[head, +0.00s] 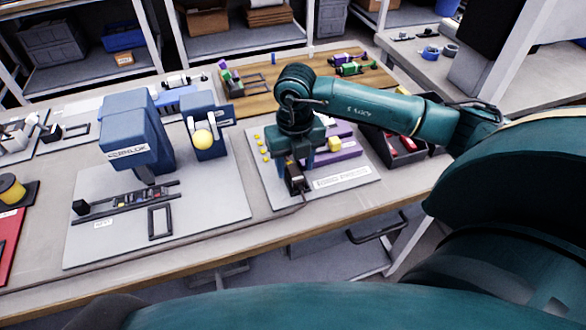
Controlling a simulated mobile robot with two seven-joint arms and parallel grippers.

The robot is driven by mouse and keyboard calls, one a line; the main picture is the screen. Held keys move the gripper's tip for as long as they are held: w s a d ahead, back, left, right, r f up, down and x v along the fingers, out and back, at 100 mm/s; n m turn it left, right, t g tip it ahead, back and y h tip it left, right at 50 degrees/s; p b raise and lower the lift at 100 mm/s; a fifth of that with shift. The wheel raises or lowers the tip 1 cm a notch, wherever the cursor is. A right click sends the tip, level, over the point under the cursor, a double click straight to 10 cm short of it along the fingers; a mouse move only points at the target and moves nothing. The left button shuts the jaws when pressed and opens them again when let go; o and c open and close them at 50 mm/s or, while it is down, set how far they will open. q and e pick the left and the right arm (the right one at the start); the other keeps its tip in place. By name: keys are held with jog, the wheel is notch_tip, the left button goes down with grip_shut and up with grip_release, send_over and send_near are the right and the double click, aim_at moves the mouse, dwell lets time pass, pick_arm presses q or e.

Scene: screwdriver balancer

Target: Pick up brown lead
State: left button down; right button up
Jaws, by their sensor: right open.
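My right gripper (296,186) points down over the light grey board (350,188) with the "ribo press" label, near its front left part. The jaws are open, and the finger gap is hard to make out at this size. A thin brownish line (290,209) curves along the board's front edge just below the gripper. It could be the brown lead, but I cannot tell for sure. The gripper hides part of the board behind it. My left gripper is not in view.
A blue machine (133,130) stands left on a grey plate with a black rail. Purple blocks (338,150) stand behind the gripper, and a black bin (396,146) is to the right. The table's front edge is close.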

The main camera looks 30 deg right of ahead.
jog(key=shift+f, duration=0.7)
jog(key=shift+c, duration=0.6)
jog(key=c, duration=0.9)
